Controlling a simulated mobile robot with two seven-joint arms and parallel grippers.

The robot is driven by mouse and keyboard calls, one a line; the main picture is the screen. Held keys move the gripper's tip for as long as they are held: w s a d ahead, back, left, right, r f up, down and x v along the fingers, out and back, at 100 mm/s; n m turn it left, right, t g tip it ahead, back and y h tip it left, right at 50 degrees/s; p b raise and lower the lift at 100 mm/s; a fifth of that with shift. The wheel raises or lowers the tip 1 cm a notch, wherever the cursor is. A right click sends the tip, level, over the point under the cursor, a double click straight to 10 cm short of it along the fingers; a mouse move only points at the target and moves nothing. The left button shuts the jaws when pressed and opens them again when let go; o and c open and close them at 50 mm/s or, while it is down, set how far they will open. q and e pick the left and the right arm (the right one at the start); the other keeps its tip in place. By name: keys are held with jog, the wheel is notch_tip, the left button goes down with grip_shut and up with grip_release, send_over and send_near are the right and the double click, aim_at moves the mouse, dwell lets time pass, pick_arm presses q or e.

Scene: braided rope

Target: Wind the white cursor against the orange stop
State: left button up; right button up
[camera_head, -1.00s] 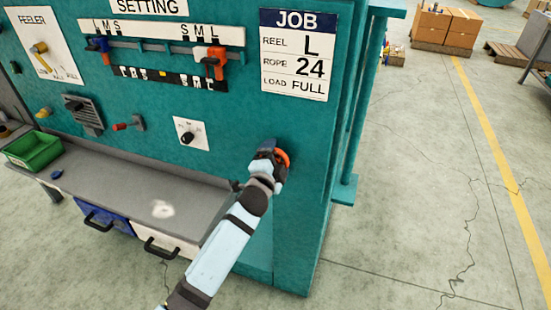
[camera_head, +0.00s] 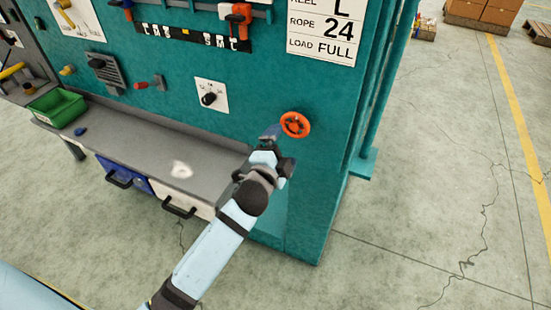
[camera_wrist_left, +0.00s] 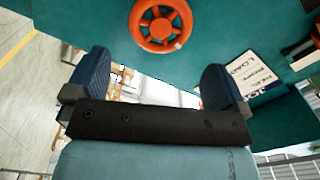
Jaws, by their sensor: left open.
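The white cursor (camera_head: 225,11) sits on the rail at the top of the head view, just left of the orange stop (camera_head: 240,13). They look side by side; whether they touch is too small to tell. An orange handwheel (camera_head: 295,125) is on the lower right of the teal panel; it also shows whole in the left wrist view (camera_wrist_left: 160,25). My left gripper (camera_head: 277,149) is open and empty, below and left of the handwheel and apart from it. Its two blue fingers (camera_wrist_left: 155,82) are spread wide. My right gripper is not in view.
A knob on a white plate (camera_head: 210,97) is left of the handwheel. A grey shelf (camera_head: 140,142) with a green bin (camera_head: 57,108) juts out below the panel. A job card (camera_head: 324,30) is above the wheel. Open floor lies right of the machine.

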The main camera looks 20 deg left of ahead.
pick_arm(q)
jog(key=s, duration=0.4)
dwell(0.4)
jog(key=s+f+n+g+h+p, duration=0.1)
jog(key=s+f+n+g+p, duration=0.2)
jog(key=s+f+n, duration=0.2)
jog(key=s+f+n+g+h+p, duration=0.1)
jog(key=s+f+n+g+p, duration=0.3)
jog(key=s+f, duration=0.6)
jog(key=s+n, duration=0.1)
jog(key=s, duration=0.5)
jog(key=shift+f+n+h, duration=0.3)
jog(key=shift+f+n, duration=0.1)
jog(key=shift+a, duration=0.1)
jog(key=shift+w, duration=0.1)
dwell(0.6)
